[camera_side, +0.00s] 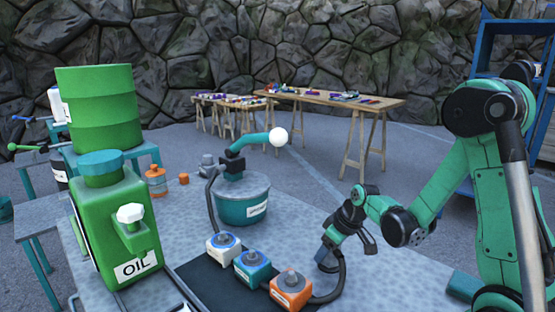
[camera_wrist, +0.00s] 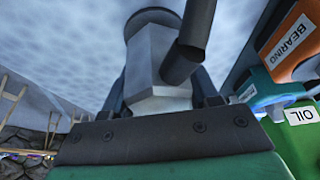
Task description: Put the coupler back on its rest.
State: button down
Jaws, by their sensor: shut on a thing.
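My gripper (camera_side: 335,240) is low over the right part of the grey worktable, shut on the grey coupler (camera_wrist: 158,65). In the wrist view the coupler is a faceted metal body between the jaws, with a round wider end and a dark hose stub (camera_wrist: 187,45) at its side. In the side view the coupler (camera_side: 327,258) shows small and dark below the jaws, close to the tabletop; I cannot tell whether it touches. A black hose (camera_side: 338,280) curves from it to the orange box (camera_side: 290,288). I cannot clearly pick out its rest.
A white-blue box (camera_side: 222,246) and a teal box (camera_side: 252,266) stand beside the orange one on a dark mat. Behind are a teal tub (camera_side: 242,205) and a lever with a white ball (camera_side: 278,137). A green oil can (camera_side: 112,230) stands left. The tabletop behind my gripper looks clear.

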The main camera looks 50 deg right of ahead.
jog(key=shift+c, duration=0.8)
grip_release()
jog(key=shift+v, duration=2.7)
jog(key=s+a+r+t, duration=0.2)
jog(key=a+r, duration=0.5)
jog(key=a, duration=0.5)
jog(key=shift+a, duration=0.3)
